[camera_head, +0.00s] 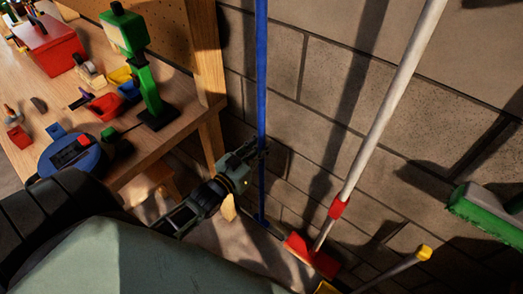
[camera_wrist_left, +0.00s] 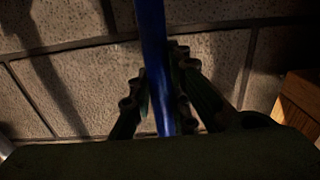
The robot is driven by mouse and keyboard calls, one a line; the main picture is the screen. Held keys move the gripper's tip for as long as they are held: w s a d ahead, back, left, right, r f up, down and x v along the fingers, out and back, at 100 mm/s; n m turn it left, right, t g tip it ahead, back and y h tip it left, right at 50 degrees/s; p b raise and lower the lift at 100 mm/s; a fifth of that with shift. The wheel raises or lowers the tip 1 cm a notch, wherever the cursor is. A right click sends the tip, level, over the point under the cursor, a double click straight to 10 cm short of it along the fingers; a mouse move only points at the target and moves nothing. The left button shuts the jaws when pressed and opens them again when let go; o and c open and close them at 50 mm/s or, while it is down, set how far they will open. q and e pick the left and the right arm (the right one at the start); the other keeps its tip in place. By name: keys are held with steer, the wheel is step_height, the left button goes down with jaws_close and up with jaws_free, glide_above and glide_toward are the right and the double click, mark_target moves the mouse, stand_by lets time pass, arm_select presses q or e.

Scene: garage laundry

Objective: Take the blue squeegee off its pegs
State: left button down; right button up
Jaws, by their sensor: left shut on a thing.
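The blue squeegee (camera_head: 261,85) shows in the head view as a long, thin upright blue pole in front of the block wall. Its lower end reaches near the floor, where a dark crosspiece shows. My left gripper (camera_head: 255,150) is shut on the pole at its lower half. In the left wrist view the blue squeegee (camera_wrist_left: 153,60) runs down between the two fingers of my left gripper (camera_wrist_left: 160,105). The pegs are not in view, and the top of the pole is cut off by the picture edge. My right gripper is not in view.
A wooden workbench (camera_head: 185,75) with a green tool (camera_head: 148,90), a red box (camera_head: 50,45) and small bins stands at left. A white pole with a red base (camera_head: 385,120) leans right of the squeegee. A green-bristled broom head (camera_head: 485,215) is at far right.

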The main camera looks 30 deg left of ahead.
mark_target(259, 134)
arm_select(q)
steer(key=shift+r, duration=0.15)
stand_by(0.4)
steer(key=shift+s+r, duration=0.15)
steer(key=shift+r, duration=0.3)
step_height(259, 134, up, 6)
steer(key=s+a+b, duration=0.1)
steer(key=s+b, duration=0.1)
steer(key=s, duration=1.7)
steer(key=shift+s+a+b, duration=0.3)
steer(key=shift+b, duration=0.1)
